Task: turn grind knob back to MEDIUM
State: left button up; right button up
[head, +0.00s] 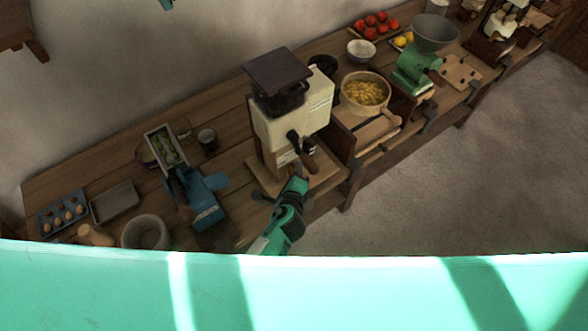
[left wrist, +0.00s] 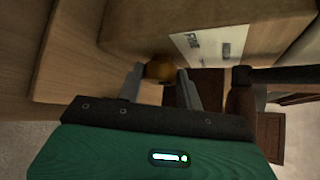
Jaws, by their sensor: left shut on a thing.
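The coffee grinder (head: 266,128) is a cream and wood machine with a dark hopper on top, standing on the bench in the head view. My left gripper (head: 298,178) reaches its lower front. In the left wrist view the small brass-brown grind knob (left wrist: 160,68) sits between the two grey fingers of my left gripper (left wrist: 161,82), which is shut on it. A pale label (left wrist: 205,44) with dark marks is beside the knob; its lettering is only partly readable. The knob's pointer and setting cannot be made out. My right gripper is not seen.
A dark handle (left wrist: 275,75) juts out close to the right finger. Right of the grinder stands a bowl of yellow food (head: 366,92); left are a blue device (head: 204,202) and a dark cup (head: 208,139). The floor in front of the bench is clear.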

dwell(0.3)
pick_arm(q)
jog(key=o, duration=1)
jog(key=shift+b+v, duration=1.3)
jog(key=shift+v, duration=5.6)
jog(key=shift+d+r, duration=0.1)
